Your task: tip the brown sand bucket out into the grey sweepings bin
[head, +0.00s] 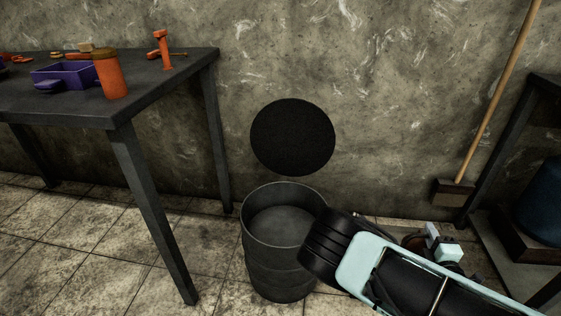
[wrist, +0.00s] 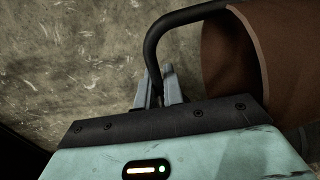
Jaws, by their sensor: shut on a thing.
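The brown sand bucket (wrist: 285,70) fills the right of the wrist view, its dark mouth toward the left. My gripper (wrist: 158,92) is shut on the bucket's dark curved handle (wrist: 165,30). I cannot tell whether sand is inside. In the head view a small brown part of the bucket (head: 413,241) shows behind my arm, beside my gripper (head: 441,240); the rest is hidden. The grey sweepings bin (head: 284,263) stands upright on the floor, left of my gripper, its open top showing a grey inside. The bucket is apart from the bin, to its right.
A dark table (head: 165,88) at left holds a purple tray (head: 62,76), an orange canister (head: 110,75) and several small tools. A black disc (head: 293,137) shows behind the bin. A broom (head: 492,105) leans at right by a dark rack (head: 484,185).

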